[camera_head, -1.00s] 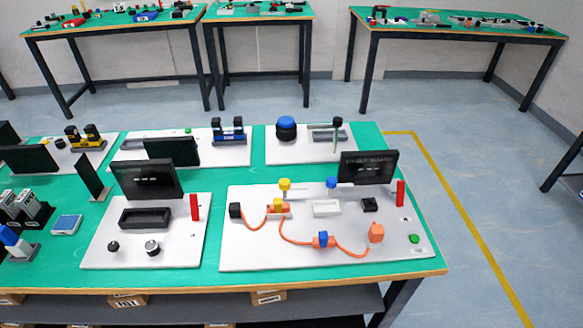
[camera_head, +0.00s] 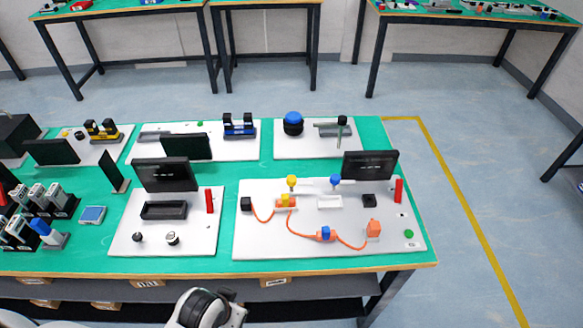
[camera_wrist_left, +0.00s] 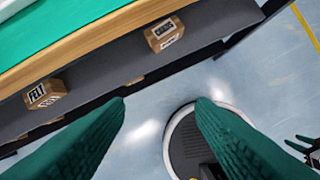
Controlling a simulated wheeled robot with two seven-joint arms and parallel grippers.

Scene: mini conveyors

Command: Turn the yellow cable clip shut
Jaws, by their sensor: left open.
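The yellow cable clip (camera_head: 285,201) sits on an orange-and-white block at the left of the right-hand white board (camera_head: 262,240). An orange cable runs through there from a black block (camera_head: 246,204) to a blue clip (camera_head: 326,233) and an orange block (camera_head: 374,229). The yellow clip is too small to tell how far it is turned. My left gripper (camera_wrist_left: 162,104) is open and empty, its green fingers apart over the floor in front of the table. In the head view only part of my left arm shows at the bottom, well short of the clip.
A yellow-topped post (camera_head: 292,182) and a blue-topped post (camera_head: 335,182) stand behind the clip. A black screen (camera_head: 370,165) and a red lever (camera_head: 398,190) are at the right. Cardboard boxes (camera_wrist_left: 165,33) sit on the shelf under the tabletop. Dark finger-like shapes show at the wrist view's right edge.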

